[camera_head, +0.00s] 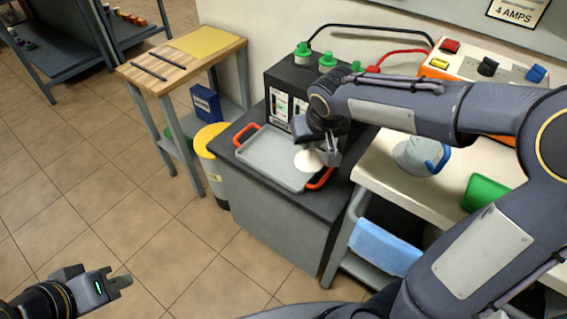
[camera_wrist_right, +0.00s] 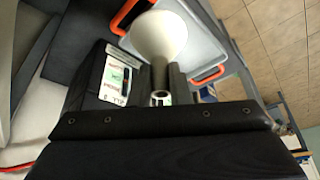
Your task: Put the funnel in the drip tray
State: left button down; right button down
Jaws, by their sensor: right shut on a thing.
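The white funnel (camera_head: 308,160) is in my right gripper (camera_head: 322,150), over the right part of the drip tray. In the right wrist view the funnel (camera_wrist_right: 160,38) has its wide cone away from me and its narrow spout between the fingers (camera_wrist_right: 160,88). The drip tray (camera_head: 262,160) is a shallow grey tray with orange handles, lying on a dark cabinet top; it also shows in the right wrist view (camera_wrist_right: 205,50). I cannot tell whether the funnel touches the tray. My left gripper (camera_head: 122,282) is low at the left, away from everything; its finger opening is unclear.
A black battery (camera_head: 290,80) with green caps stands behind the tray. A yellow-lidded bin (camera_head: 213,165) is left of the cabinet. A white bench (camera_head: 385,175) at the right holds a grey jug (camera_head: 412,158) and a green object (camera_head: 483,192). Floor at the left is clear.

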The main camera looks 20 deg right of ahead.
jog(key=shift+w+d+f, duration=0.1)
jog(key=shift+w+f, duration=0.15)
jog(key=shift+f, duration=0.05)
jog(key=shift+w+f, duration=0.1)
jog(key=shift+w, duration=0.25)
jog(key=w+a+f, duration=0.1)
jog(key=w+f, duration=0.3)
jog(key=w+a+f+b, duration=0.1)
jog(key=w+f, duration=0.3)
jog(key=w+a+f+b, duration=0.1)
jog(key=w+f, duration=0.3)
jog(key=shift+w+a+f, duration=0.25)
jog(key=shift+w, duration=0.1)
pick_arm(q)
jog(key=f, duration=0.2)
jog(key=shift+w+d+f, duration=0.1)
jog(key=shift+w+f, duration=0.15)
jog(key=shift+f, duration=0.15)
jog(key=shift+f, duration=0.1)
